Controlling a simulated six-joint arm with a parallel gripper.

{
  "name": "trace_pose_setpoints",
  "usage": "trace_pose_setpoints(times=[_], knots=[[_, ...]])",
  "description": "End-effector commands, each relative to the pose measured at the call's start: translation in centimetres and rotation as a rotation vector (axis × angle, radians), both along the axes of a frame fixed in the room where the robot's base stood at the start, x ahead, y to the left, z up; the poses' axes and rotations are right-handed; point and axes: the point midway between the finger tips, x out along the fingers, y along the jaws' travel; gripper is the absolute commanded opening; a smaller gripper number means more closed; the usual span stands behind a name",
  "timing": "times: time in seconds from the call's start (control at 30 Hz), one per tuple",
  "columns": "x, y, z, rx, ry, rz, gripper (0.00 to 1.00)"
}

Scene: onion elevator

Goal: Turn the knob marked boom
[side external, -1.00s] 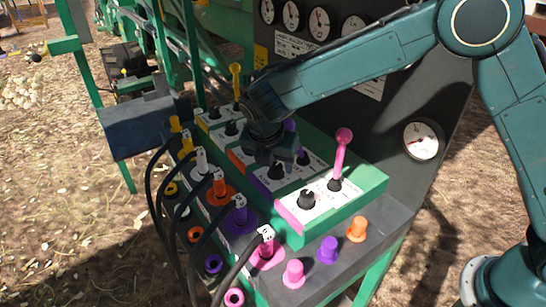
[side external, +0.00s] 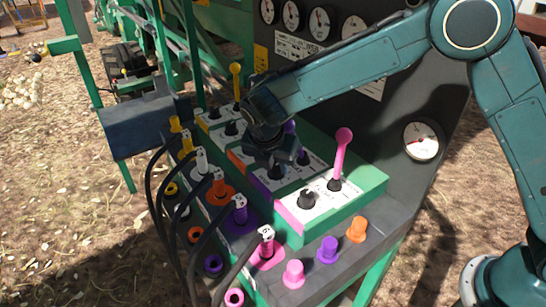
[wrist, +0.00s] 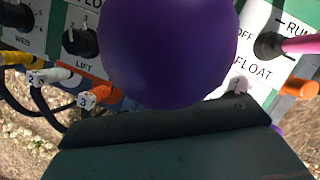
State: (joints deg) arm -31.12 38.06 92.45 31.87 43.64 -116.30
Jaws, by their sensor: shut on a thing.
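My gripper (side external: 281,162) points down over the purple-edged panel (side external: 268,190) in the side view. Its jaws are shut on that panel's black knob (side external: 277,173), which is mostly hidden under them. The purple ball-topped lever (side external: 290,126) stands just behind my gripper. Its large purple ball (wrist: 168,50) fills the middle of the wrist view and hides the panel below it. A dark part of my gripper shows at the bottom of that view. I cannot read the word boom anywhere, and the knob's pointer direction is hidden.
The pink-edged panel with a black knob (side external: 307,199) and an upright pink lever (side external: 340,155) is to the right. A yellow lever (side external: 235,80) is at the far end. Plugs with black cables (side external: 266,240) line the front. Gauges (side external: 422,140) sit on the dark upright panel behind.

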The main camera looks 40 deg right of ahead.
Motion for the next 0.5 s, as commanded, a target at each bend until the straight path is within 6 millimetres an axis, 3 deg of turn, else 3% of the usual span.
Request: trace_pose_setpoints(times=[0.5], knots=[[0.19, 0.17, 0.05, 0.0, -0.001, -0.281, 0.05]])
